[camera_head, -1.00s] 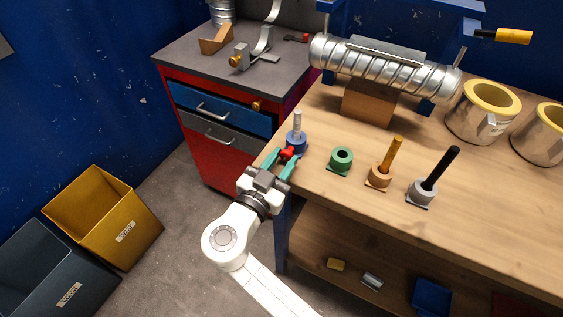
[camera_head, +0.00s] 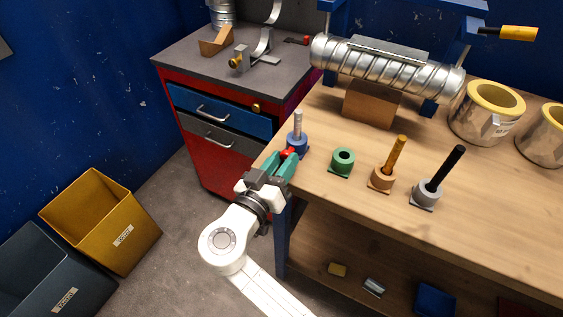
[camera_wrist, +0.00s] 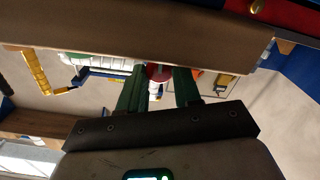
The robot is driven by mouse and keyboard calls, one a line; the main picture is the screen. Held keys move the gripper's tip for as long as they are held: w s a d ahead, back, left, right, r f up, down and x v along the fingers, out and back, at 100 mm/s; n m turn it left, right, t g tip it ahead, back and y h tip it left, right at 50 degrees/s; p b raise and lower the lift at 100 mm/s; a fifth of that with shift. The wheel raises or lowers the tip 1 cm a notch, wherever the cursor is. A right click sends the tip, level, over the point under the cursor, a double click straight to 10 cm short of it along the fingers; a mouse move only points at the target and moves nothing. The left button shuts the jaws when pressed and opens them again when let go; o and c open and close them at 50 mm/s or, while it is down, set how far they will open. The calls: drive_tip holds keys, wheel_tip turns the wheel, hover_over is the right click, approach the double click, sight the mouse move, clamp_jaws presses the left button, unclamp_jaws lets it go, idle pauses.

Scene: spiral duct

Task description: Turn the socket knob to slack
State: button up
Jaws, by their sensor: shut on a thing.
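The blue socket (camera_head: 297,146) sits at the front left corner of the wooden bench, with a grey pin (camera_head: 298,123) standing upright in it. Its red knob (camera_head: 287,153) sticks out at the front, towards my gripper. My gripper (camera_head: 286,160) has green fingers shut on the red knob. In the wrist view the knob (camera_wrist: 158,72) shows between the two finger tips (camera_wrist: 159,82). The fingers hide part of the knob, and I cannot read any slack mark.
A green socket (camera_head: 342,161), a tan socket (camera_head: 381,179) with an orange pin and a grey socket (camera_head: 424,196) with a black pin stand to the right. The spiral duct (camera_head: 385,72) lies behind. The red drawer cabinet (camera_head: 210,155) is close on the left.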

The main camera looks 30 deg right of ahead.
drive_tip(key=o, duration=1.1)
drive_tip(key=shift+c, duration=0.2)
drive_tip(key=shift+a, duration=0.1)
drive_tip(key=b+v, duration=0.2)
drive_tip(key=v, duration=0.8)
drive_tip(key=shift+s+a, duration=0.2)
drive_tip(key=shift+a, duration=0.05)
